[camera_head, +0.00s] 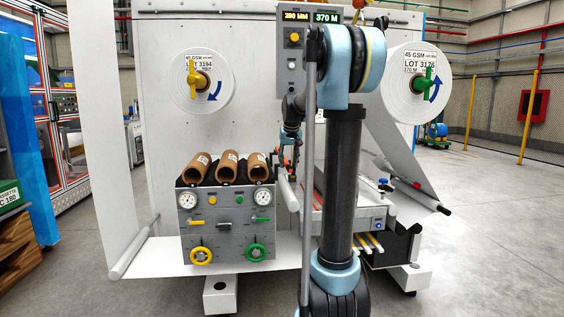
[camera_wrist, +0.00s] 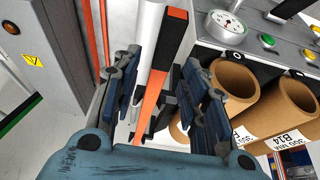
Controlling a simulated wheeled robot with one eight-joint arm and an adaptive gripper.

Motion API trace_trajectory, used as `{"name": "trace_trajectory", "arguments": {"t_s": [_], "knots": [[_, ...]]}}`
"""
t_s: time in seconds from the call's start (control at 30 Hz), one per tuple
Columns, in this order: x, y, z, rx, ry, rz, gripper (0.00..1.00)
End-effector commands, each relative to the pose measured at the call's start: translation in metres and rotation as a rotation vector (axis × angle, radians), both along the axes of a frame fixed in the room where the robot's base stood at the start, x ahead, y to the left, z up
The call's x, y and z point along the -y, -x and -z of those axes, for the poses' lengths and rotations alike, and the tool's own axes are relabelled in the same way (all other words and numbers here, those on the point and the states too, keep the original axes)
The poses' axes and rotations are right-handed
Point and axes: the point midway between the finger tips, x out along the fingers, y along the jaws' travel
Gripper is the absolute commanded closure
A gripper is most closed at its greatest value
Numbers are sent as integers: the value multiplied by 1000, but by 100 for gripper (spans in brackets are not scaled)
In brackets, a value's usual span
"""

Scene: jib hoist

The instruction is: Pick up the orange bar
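The orange bar (camera_wrist: 153,100) shows in the wrist view as a long, narrow strip with a black part along its upper end. It runs from the top middle down between my fingers. My gripper (camera_wrist: 160,68) is open, with one finger on each side of the bar. I see gaps between the fingers and the bar, and no clear contact. In the head view my gripper (camera_head: 290,137) is small, partly behind my own arm, in front of the machine. I cannot make out the bar clearly there.
Several brown cardboard tubes (camera_wrist: 237,84) lie right of my gripper, below a gauge (camera_wrist: 225,22). A white roller (camera_wrist: 147,38) runs close left of the bar. The grey control box (camera_head: 226,222) stands left of my arm. A machine tray (camera_head: 345,215) lies behind my arm.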

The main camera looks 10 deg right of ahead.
Motion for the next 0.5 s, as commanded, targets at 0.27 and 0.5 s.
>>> {"name": "trace_trajectory", "arguments": {"t_s": [0.27, 0.5], "knots": [[0, -5, 14, 0, 0, 0, 60], [0, -5, 14, 0, 0, 0, 80]]}}
